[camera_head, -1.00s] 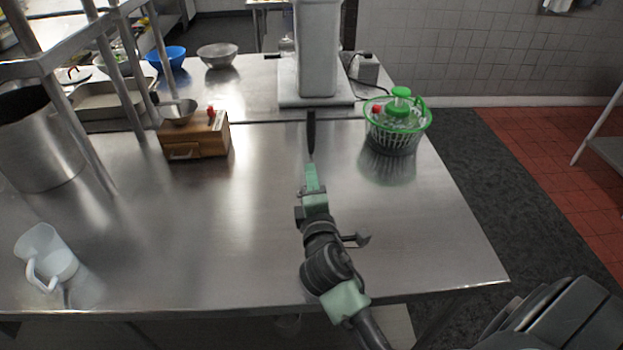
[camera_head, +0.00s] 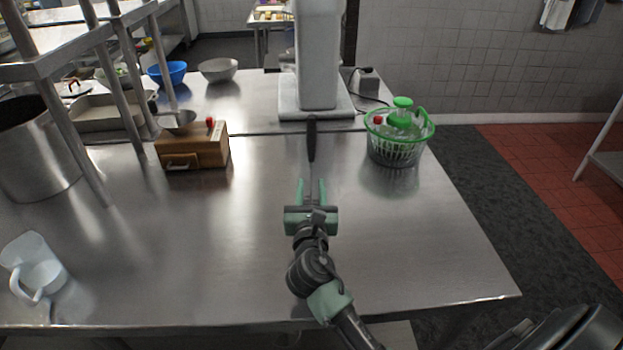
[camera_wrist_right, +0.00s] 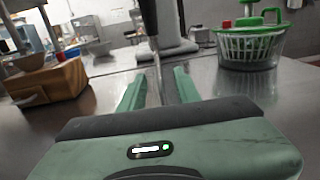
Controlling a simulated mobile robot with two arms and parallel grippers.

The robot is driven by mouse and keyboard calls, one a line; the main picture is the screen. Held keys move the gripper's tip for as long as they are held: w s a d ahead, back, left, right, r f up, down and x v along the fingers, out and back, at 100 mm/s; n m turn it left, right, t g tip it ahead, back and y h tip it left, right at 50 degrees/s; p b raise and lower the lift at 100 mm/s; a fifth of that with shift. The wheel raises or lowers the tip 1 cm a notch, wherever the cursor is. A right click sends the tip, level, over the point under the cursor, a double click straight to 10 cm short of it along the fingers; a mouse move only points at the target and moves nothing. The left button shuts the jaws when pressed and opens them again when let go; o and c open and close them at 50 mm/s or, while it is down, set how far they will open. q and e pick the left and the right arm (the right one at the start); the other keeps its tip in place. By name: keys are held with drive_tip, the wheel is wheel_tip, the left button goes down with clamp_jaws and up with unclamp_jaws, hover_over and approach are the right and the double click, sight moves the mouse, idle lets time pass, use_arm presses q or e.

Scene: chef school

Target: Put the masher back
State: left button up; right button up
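The masher (camera_head: 311,140) shows as a long black handle above the middle of the steel table, in front of the grey machine. In the right wrist view, the masher (camera_wrist_right: 150,18) has its black handle at the top and a thin metal shaft running down between my fingers. Its lower end is hard to make out. My right gripper (camera_head: 312,190) is just nearer than the masher. Its green fingers are apart, and it also shows open in the right wrist view (camera_wrist_right: 158,90). I see no finger touching the shaft. My left gripper is not in view.
A wooden box (camera_head: 195,150) stands left of the masher and a green salad spinner (camera_head: 398,140) stands right. The grey machine (camera_head: 316,60) is behind. A clear jug (camera_head: 38,270) is at the front left, near a steel pot (camera_head: 40,165).

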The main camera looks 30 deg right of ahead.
sight(311, 178)
drive_tip(key=x, duration=0.3)
drive_tip(key=shift+w+d+r, duration=0.1)
drive_tip(key=shift+w+d, duration=0.1)
drive_tip(key=shift+w, duration=0.15)
clamp_jaws()
idle(1.1)
